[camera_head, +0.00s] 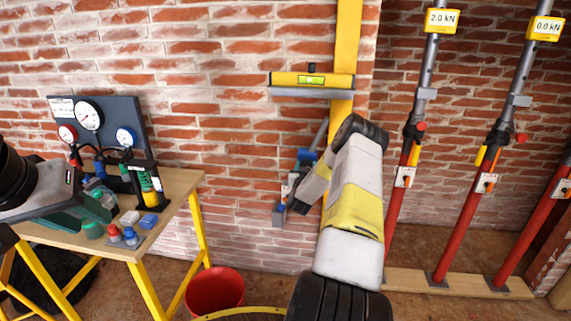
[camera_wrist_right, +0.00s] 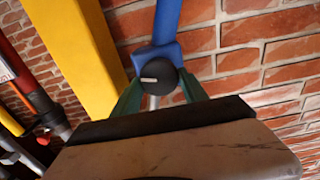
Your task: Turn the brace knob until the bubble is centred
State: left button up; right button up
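The yellow level (camera_head: 290,79) lies across the yellow post (camera_head: 343,100); its green vial (camera_head: 312,81) shows, but the bubble is too small to place. In the right wrist view, the black brace knob (camera_wrist_right: 158,77) has a white mark pointing left and sits on a blue brace (camera_wrist_right: 168,25). The green fingers of my right gripper (camera_wrist_right: 160,84) stand on both sides of the knob and appear to touch it. In the head view, my right gripper (camera_head: 290,196) is partly hidden at the brace. My left gripper (camera_head: 82,216) is over the bench, its finger gap unclear.
A bench (camera_head: 178,190) at left bears a gauge panel (camera_head: 115,115) and small coloured caps. A red bucket (camera_head: 215,291) stands on the floor. Red props (camera_head: 455,215) stand at right, with displays reading 2.0 kN (camera_head: 441,20) and 0.0 kN (camera_head: 545,28).

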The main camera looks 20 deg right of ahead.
jog(key=c, duration=0.4)
jog(key=m, duration=0.4)
jog(key=shift+d, duration=0.1)
jog(key=o, duration=1.3)
jog(key=shift+s, duration=0.15)
jog(key=v, duration=0.7)
jog(key=shift+s, duration=0.3)
jog(key=shift+w+a, duration=0.1)
jog(key=shift+a, duration=0.15)
